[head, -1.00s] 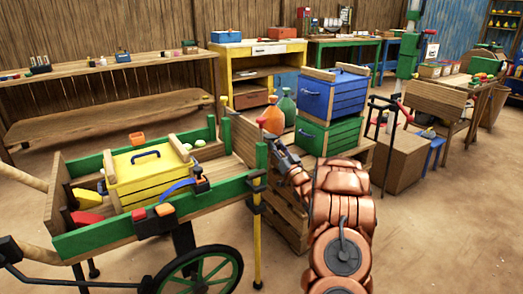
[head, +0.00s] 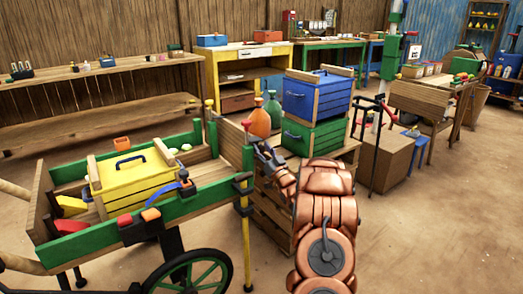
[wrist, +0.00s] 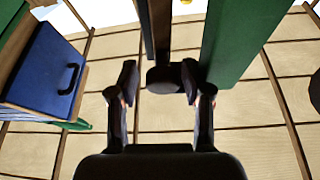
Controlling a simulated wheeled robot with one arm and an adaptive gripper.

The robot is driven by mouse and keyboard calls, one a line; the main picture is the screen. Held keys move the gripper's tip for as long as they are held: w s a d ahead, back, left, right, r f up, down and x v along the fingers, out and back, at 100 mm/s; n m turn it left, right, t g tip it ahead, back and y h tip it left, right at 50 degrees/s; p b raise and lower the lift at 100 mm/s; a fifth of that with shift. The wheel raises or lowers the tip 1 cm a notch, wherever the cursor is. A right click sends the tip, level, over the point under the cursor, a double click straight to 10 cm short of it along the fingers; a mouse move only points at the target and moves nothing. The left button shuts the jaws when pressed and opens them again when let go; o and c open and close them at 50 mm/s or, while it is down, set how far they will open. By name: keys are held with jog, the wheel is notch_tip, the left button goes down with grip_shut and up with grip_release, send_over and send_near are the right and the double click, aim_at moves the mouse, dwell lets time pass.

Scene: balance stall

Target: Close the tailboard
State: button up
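The tailboard (head: 231,142) is the plain wooden end board at the right end of the green-railed cart (head: 200,207). A dark rounded piece (wrist: 165,79) shows between and beyond the tips, close to a green board (wrist: 240,40). I cannot tell whether a finger touches the tailboard.
A yellow crate (head: 130,183) and small tools are in the cart. Right of my gripper, a blue crate (head: 312,100) sits on a green one (head: 310,137) on a wooden stand, with orange and green bottles beside them. Open floor (head: 430,235) lies at the right.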

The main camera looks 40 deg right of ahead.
jog(key=shift+a, duration=0.2)
jog(key=d+v, duration=0.1)
jog(key=v, duration=0.7)
jog(key=shift+a, duration=0.3)
